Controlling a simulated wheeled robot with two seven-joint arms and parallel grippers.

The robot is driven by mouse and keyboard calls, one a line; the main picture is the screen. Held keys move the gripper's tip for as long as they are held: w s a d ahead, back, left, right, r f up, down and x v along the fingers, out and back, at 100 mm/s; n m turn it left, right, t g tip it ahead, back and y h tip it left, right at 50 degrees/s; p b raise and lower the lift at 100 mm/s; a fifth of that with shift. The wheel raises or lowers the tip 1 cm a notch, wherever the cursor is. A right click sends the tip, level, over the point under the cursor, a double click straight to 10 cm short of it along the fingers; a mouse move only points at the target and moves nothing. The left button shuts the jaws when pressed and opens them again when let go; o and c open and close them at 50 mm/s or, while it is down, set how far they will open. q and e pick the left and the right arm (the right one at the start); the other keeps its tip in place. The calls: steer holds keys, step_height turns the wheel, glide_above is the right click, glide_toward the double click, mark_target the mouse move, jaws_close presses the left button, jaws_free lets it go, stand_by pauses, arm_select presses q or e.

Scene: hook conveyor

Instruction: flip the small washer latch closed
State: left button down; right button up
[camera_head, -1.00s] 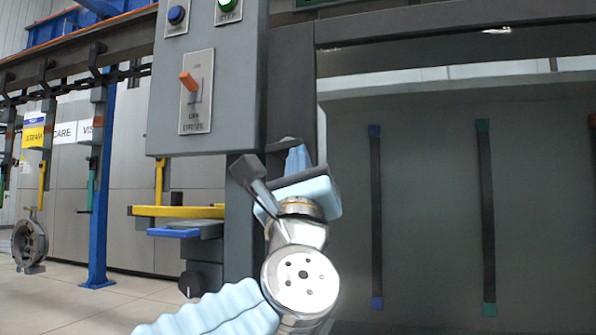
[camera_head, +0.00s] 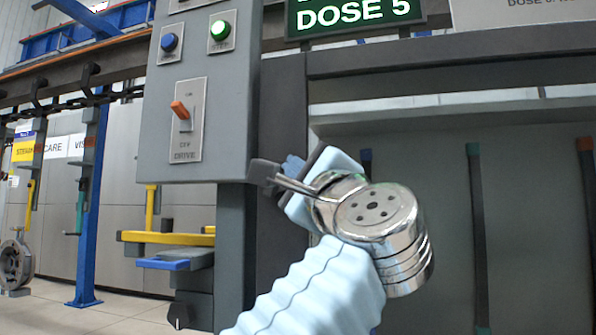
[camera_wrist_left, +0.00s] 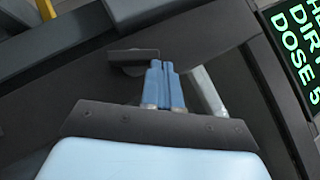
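A dark block (camera_head: 263,172) on a thin silver rod (camera_head: 297,185) shows beside the lower right corner of the grey control panel. It looks like a latch handle, but I cannot confirm that it is the small washer latch. My left gripper (camera_head: 293,168) is beside it, with its blue fingers partly hidden behind my wrist. In the left wrist view, the blue fingers (camera_wrist_left: 160,75) are together with nothing visible between them. A dark block (camera_wrist_left: 133,57) lies just beyond their tips; contact is unclear. A silver bar (camera_wrist_left: 208,95) is to their right. My right gripper is not in view.
The control panel (camera_head: 215,60) carries a blue button, a lit green button and an orange drive switch (camera_head: 180,110). A dark frame post (camera_head: 236,250) stands below it. A yellow bar (camera_head: 165,238) is on the left. A green-lettered sign (camera_head: 355,17) hangs above.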

arm_select(q)
steer(key=shift+w+a+r, duration=0.1)
steer(key=shift+a+r, duration=0.1)
steer(key=shift+r, duration=0.45)
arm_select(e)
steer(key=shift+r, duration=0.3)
arm_select(q)
steer(key=shift+a+r+p, duration=0.1)
steer(key=shift+r+p, duration=0.05)
steer(key=shift+p, duration=0.15)
